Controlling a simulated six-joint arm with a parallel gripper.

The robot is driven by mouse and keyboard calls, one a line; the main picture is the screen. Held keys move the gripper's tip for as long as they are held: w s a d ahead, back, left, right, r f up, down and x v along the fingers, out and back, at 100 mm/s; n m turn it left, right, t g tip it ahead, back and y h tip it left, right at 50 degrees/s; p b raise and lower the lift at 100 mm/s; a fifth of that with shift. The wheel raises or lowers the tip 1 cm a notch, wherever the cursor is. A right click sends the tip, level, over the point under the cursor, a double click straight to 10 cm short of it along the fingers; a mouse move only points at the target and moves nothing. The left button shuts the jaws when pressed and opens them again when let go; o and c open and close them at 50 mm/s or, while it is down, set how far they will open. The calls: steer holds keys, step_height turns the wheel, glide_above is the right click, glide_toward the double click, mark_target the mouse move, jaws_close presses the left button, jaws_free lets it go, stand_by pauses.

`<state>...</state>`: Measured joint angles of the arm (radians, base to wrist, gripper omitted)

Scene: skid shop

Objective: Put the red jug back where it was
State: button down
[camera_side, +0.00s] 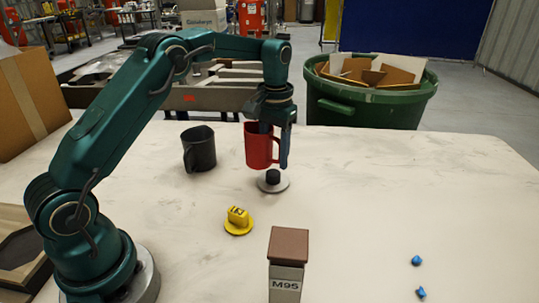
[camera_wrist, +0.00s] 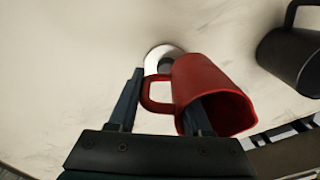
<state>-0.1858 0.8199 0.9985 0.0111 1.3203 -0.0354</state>
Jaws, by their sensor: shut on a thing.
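The red jug (camera_side: 257,149) is held upright, or nearly so, in my gripper (camera_side: 275,150) in the side view. It appears above the table, just behind a grey disc with a black knob (camera_side: 272,182). In the wrist view the red jug (camera_wrist: 208,82) has its handle between the fingers of my gripper (camera_wrist: 165,90). One finger reaches into the jug's mouth and the other is outside the handle. The jug hides part of the disc (camera_wrist: 155,55). Whether the jug's base touches anything cannot be told.
A black mug (camera_side: 200,150) stands left of the jug. A yellow piece (camera_side: 238,218), a brown-topped M95 post (camera_side: 288,262) and small blue pieces (camera_side: 416,260) are nearer. A green bin (camera_side: 365,103) is behind the table (camera_side: 430,190). The table's right side is mostly clear.

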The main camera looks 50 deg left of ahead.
steer(key=s+d+r+m, duration=0.6)
steer(key=d+m, duration=0.4)
steer(key=m, duration=0.1)
steer(key=d+f, duration=0.2)
steer(key=d, duration=0.1)
steer(key=d+f, duration=0.2)
steer(key=d, duration=0.2)
steer(key=d+f, duration=0.3)
steer(key=d, duration=0.1)
steer(key=shift+w+f, duration=0.1)
steer(key=shift+w, duration=0.25)
steer(key=shift+f, duration=2.05)
steer(key=shift+f, duration=0.1)
steer(key=shift+c, duration=1.7)
jaws_free()
